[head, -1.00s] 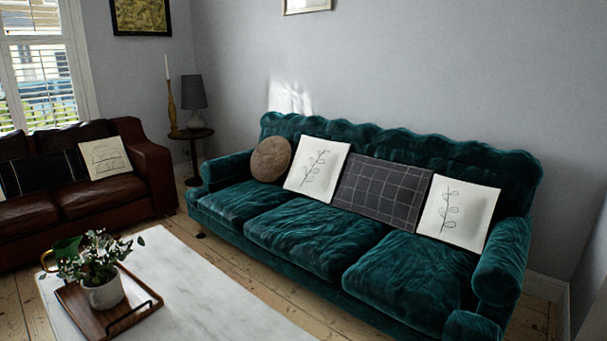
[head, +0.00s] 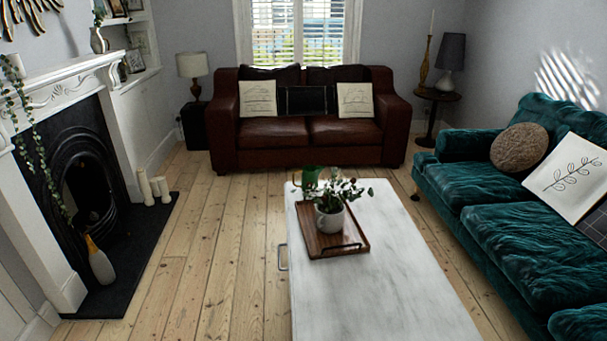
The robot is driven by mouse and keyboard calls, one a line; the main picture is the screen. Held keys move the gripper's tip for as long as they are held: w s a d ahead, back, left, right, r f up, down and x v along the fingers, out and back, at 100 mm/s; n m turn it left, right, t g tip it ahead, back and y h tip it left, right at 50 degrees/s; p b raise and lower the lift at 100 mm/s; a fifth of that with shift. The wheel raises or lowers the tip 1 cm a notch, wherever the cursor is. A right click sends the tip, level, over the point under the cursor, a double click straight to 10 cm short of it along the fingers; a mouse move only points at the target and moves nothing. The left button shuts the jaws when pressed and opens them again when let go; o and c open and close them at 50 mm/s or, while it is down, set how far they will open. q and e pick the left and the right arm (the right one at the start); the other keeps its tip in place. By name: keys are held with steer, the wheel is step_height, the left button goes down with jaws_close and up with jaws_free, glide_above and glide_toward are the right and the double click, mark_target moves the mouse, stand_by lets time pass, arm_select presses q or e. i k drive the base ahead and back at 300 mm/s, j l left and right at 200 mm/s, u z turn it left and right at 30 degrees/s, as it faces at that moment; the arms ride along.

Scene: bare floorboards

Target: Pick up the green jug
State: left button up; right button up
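The green jug (head: 311,175) stands at the far end of the white coffee table (head: 385,285), at or behind the wooden tray (head: 352,238). A plant in a white pot (head: 329,221) stands on the tray in front of the jug, and its leaves hide part of the jug. I cannot tell whether the jug rests on the tray or on the tabletop. Neither of my grippers shows in the head view.
A green sofa (head: 475,198) lines the right and a brown leather sofa (head: 296,133) the back. The fireplace (head: 85,165) is at left, with a bottle-shaped vase (head: 100,262) on its hearth. Bare floorboards (head: 215,255) lie clear between hearth and table.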

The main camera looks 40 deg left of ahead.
mark_target(310, 173)
steer(key=u, duration=1.15)
